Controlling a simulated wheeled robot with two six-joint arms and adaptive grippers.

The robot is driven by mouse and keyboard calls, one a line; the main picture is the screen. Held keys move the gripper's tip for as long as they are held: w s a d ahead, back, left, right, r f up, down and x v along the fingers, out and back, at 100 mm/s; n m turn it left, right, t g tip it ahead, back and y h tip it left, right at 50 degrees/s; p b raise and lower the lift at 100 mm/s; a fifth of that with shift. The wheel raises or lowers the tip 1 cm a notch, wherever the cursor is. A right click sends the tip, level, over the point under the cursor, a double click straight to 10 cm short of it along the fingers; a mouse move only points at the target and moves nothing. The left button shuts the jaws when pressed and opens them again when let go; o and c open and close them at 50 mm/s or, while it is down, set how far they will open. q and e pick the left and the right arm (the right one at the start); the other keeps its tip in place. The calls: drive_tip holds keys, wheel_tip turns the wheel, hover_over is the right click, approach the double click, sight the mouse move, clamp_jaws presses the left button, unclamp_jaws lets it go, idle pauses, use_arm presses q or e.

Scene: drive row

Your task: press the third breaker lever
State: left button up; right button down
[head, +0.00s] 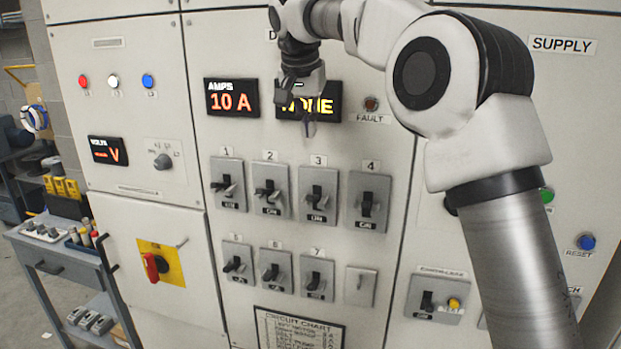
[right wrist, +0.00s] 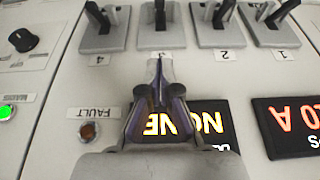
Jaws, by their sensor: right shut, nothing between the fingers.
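The third breaker (head: 319,190), under the label 3, is a grey plate with a black lever in the upper breaker row. In the right wrist view, which is upside down, its black lever (right wrist: 160,12) shows at the top edge, partly cut off. My right gripper (head: 309,128) is shut and empty in front of the panel, above breaker 3 and over the lit display reading "NONE". Its closed fingers (right wrist: 157,68) point toward breaker 3, apparently short of its lever. My left gripper is not in view.
Breaker 2 (head: 271,190) and breaker 4 (head: 368,202) flank breaker 3 closely. A lower breaker row (head: 316,277) sits below. The "10 A" display (head: 231,98) and fault lamp (head: 371,104) are above. A red rotary switch (head: 155,266) is at left.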

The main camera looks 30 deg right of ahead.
drive_tip(key=p, duration=0.2)
hover_over(314, 198)
drive_tip(key=w, duration=0.2)
drive_tip(key=f, duration=0.6)
drive_tip(key=d+f, duration=0.1)
drive_tip(key=f, duration=0.2)
drive_tip(key=shift+s, duration=0.1)
drive_tip(key=f, duration=0.1)
drive_tip(key=f+p, duration=0.1)
drive_tip(key=s+a+f, duration=0.1)
drive_tip(key=shift+a+f+p, duration=0.1)
drive_tip(key=shift+f+p, duration=0.2)
drive_tip(key=shift+s+a+f, duration=0.15)
drive_tip(key=shift+a+f, duration=0.05)
drive_tip(key=shift+d+f, duration=0.1)
drive_tip(key=shift+f, duration=0.05)
